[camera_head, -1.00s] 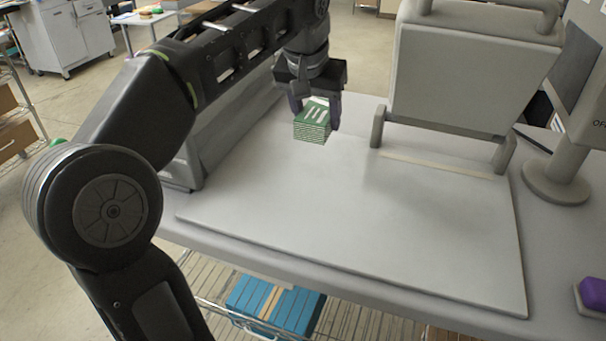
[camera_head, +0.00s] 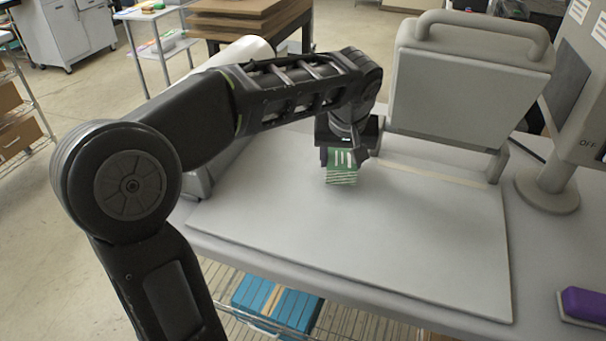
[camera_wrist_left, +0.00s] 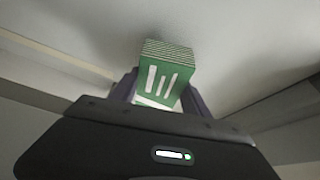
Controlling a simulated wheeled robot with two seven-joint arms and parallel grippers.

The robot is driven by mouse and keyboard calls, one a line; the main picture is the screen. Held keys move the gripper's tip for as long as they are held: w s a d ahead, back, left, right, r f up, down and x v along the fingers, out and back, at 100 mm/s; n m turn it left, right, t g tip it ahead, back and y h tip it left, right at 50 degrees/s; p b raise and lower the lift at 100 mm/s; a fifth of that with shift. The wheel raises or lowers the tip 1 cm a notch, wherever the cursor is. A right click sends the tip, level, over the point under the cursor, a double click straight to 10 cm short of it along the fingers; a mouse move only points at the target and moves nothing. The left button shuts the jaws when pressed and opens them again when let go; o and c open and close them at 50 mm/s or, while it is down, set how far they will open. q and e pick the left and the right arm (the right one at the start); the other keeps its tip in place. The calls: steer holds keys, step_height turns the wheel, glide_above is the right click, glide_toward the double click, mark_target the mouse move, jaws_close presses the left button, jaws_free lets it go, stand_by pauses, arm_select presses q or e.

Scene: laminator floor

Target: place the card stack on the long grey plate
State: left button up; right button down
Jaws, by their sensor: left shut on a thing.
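The card stack (camera_head: 342,168) is a green block of layered cards with white stripes. My left gripper (camera_head: 343,158) is shut on it from behind and above. In the left wrist view the stack (camera_wrist_left: 163,78) sits between the two fingers of my left gripper (camera_wrist_left: 162,92). The long grey plate (camera_head: 400,240) is the broad flat slab on the table, and the stack is over its back part. I cannot tell whether the stack touches the plate. My right gripper is out of view.
An upright grey panel with a handle (camera_head: 460,85) stands at the plate's back right. A grey stand (camera_head: 548,185) and a purple block (camera_head: 585,304) are at the right. Blue boxes (camera_head: 277,302) lie on a wire shelf below. The plate's front and middle are clear.

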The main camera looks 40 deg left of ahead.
arm_select(q)
steer(key=shift+s+d+n+p, duration=0.1)
steer(key=shift+d+n+p, duration=0.3)
steer(key=shift+d, duration=0.15)
steer(key=n, duration=0.1)
steer(key=s+a+n+y+p, duration=0.1)
steer(key=shift+s+a+f+n+g, duration=0.1)
steer(key=shift+s+f+n+g, duration=0.05)
steer(key=shift+f+n+g, duration=0.2)
steer(key=s+a+n, duration=0.1)
steer(key=n, duration=0.1)
steer(key=s+a+r+n+g+y+p, duration=0.1)
steer(key=a+n, duration=0.1)
steer(key=shift+r+g, duration=0.15)
steer(key=shift+g, duration=0.1)
step_height(320, 180, up, 7)
steer(key=s+a+n+g+p, duration=0.2)
steer(key=n, duration=0.5)
steer(key=shift+s+g, duration=0.4)
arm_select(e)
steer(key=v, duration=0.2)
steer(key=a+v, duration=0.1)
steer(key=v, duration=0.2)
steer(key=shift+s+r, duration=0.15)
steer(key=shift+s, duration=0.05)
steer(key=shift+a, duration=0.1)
